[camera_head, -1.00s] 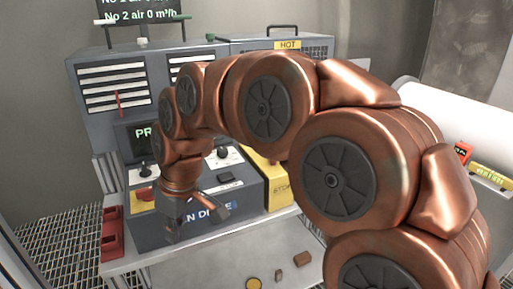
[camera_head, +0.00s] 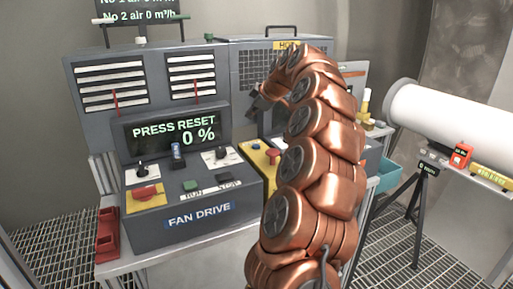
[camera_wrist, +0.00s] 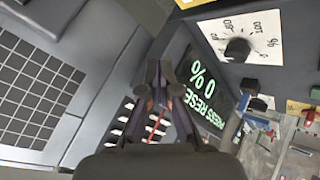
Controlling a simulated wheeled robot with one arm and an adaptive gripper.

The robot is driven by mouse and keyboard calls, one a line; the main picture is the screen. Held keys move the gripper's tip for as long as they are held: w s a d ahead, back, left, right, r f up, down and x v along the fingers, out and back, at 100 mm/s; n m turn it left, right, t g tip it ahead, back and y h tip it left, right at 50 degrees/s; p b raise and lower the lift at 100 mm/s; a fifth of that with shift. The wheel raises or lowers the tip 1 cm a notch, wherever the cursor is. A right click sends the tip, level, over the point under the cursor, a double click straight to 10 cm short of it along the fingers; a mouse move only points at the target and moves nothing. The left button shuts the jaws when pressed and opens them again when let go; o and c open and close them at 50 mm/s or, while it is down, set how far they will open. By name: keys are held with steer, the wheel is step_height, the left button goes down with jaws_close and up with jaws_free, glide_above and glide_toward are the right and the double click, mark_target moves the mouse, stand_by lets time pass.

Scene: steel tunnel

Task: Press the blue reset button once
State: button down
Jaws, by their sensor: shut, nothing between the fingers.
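The fan drive console (camera_head: 180,222) stands on the bench, and its screen (camera_head: 137,144) reads "PRESS RESET 0 %". A small blue button-like part (camera_head: 177,153) with a pale upper end stands just below the screen, between two dials. My gripper (camera_head: 254,103) is up and to the right of it, in front of the grey cabinet, apart from the console's controls. In the wrist view my gripper (camera_wrist: 160,78) is shut and empty, with the screen (camera_wrist: 207,88) beyond the fingers. A bluish part (camera_wrist: 232,130) shows at lower right there, though its shape is unclear.
A red mushroom button (camera_head: 145,193) on a yellow plate, a green button (camera_head: 191,185) and a black button (camera_head: 222,179) sit on the console. A yellow box (camera_head: 262,165) with a red button stands to its right. A white pipe (camera_head: 440,112) is at far right.

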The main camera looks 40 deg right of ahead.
steer(key=shift+s+d, duration=0.2)
steer(key=shift+d, duration=0.85)
steer(key=shift+f, duration=0.15)
steer(key=b, duration=0.2)
glide_above(257, 146)
step_height(257, 146, down, 8)
steer(key=shift+r, duration=0.25)
steer(key=shift+f+b, duration=0.45)
steer(key=shift+f, duration=0.15)
steer(key=shift+f+b, duration=0.2)
steer(key=shift+b, duration=0.1)
steer(key=shift+f+b, duration=0.2)
steer(key=shift+b, duration=0.2)
